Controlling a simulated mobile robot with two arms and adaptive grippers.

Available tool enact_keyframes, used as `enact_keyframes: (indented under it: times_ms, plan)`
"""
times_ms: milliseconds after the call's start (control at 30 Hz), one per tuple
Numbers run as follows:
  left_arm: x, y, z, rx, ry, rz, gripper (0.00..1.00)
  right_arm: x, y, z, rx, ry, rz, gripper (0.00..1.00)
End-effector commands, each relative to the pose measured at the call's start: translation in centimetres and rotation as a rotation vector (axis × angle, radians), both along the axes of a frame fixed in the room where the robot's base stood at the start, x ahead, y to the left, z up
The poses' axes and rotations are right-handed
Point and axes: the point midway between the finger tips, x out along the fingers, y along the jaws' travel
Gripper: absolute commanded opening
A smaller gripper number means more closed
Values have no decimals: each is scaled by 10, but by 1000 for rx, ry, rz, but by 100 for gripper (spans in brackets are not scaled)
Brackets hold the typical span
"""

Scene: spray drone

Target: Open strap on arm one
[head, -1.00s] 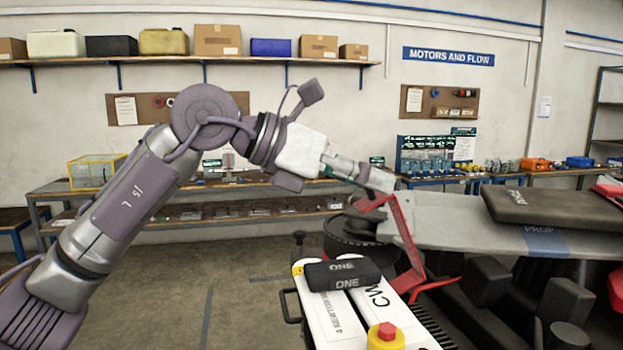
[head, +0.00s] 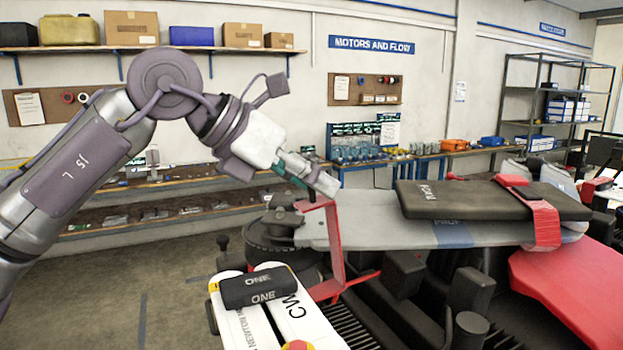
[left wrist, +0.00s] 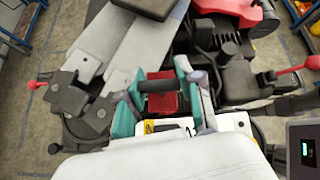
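The near red strap (head: 336,245) stands up as an angular band by the root of the grey drone arm (head: 365,215). A black block marked ONE (head: 260,288) lies on the white cases beside it. My left gripper (head: 322,183) is at the strap's upper end. In the left wrist view, its teal-padded fingers (left wrist: 158,100) are apart, with red strap (left wrist: 163,103) and a dark bar between them. I cannot tell whether they touch it. Another red strap (head: 543,222) goes over the black propeller cover (head: 490,200) farther out. My right gripper is not in view.
A black motor (head: 272,235) sits left of the strap. White cases (head: 290,320) with a red button stand below. A red body part (head: 575,290) is at the right. Benches (head: 210,185) line the wall; floor (head: 170,290) at left is clear.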

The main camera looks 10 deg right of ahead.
Motion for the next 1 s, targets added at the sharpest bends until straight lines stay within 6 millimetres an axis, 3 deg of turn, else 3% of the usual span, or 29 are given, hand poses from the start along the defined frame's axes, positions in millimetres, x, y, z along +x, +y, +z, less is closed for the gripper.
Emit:
enact_keyframes:
  times_ms: [33,167,567,1000]
  plan:
    - [-1,-1,-9,18,13,-5,43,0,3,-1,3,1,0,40]
    - [0,0,-9,18,13,-3,63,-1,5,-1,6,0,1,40]
    - [-1,6,0,9,5,-1,63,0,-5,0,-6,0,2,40]
    - [-19,71,51,10,7,0,63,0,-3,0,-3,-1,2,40]
